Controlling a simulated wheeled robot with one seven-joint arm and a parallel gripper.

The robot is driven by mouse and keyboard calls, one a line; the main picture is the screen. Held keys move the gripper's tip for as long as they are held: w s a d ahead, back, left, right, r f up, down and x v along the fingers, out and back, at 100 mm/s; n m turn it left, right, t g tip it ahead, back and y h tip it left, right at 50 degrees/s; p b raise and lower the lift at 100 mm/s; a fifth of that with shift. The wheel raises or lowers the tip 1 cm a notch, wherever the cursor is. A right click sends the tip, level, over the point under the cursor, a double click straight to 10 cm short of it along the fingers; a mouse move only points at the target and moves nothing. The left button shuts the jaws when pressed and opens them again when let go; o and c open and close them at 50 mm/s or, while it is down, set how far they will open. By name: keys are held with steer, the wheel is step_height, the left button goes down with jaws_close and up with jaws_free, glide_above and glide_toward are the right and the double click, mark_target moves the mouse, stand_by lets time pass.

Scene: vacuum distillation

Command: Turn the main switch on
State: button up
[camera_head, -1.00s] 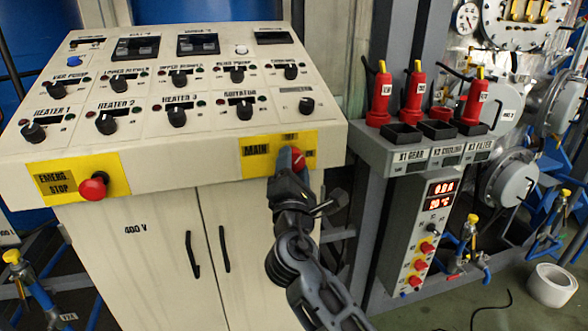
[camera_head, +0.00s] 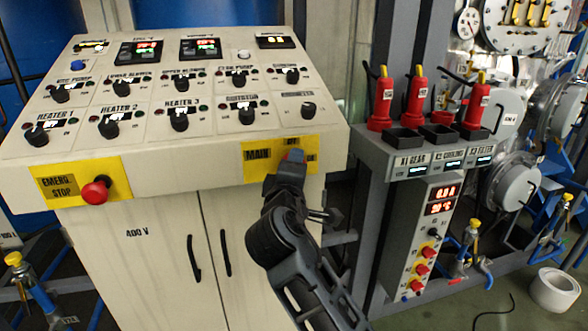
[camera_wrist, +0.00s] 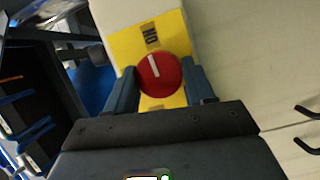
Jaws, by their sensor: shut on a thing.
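The main switch is a red round knob with a white mark on a yellow plate (camera_head: 257,157) labelled MAIN, on the front edge of the control panel. In the wrist view the red knob (camera_wrist: 159,73) sits between the two fingers of my gripper (camera_wrist: 162,84), and its white mark points up toward the ON label (camera_wrist: 151,35). In the head view my gripper (camera_head: 291,168) covers most of the knob; only a bit of red shows above it. My gripper is shut on the knob. The panel displays (camera_head: 139,51) are lit.
A red emergency stop button (camera_head: 95,190) stands out from the left of the panel's front edge. Cabinet door handles (camera_head: 194,257) lie below. A grey rack (camera_head: 425,160) with red tools stands to the right.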

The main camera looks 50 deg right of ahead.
steer(key=shift+f+m, duration=0.1)
steer(key=shift+m, duration=0.2)
stand_by(0.4)
steer(key=o, duration=1)
steer(key=shift+o, duration=0.2)
steer(key=b+v, duration=0.1)
steer(key=v, duration=0.6)
steer(key=shift+s+a, duration=0.25)
steer(key=shift+a, duration=0.05)
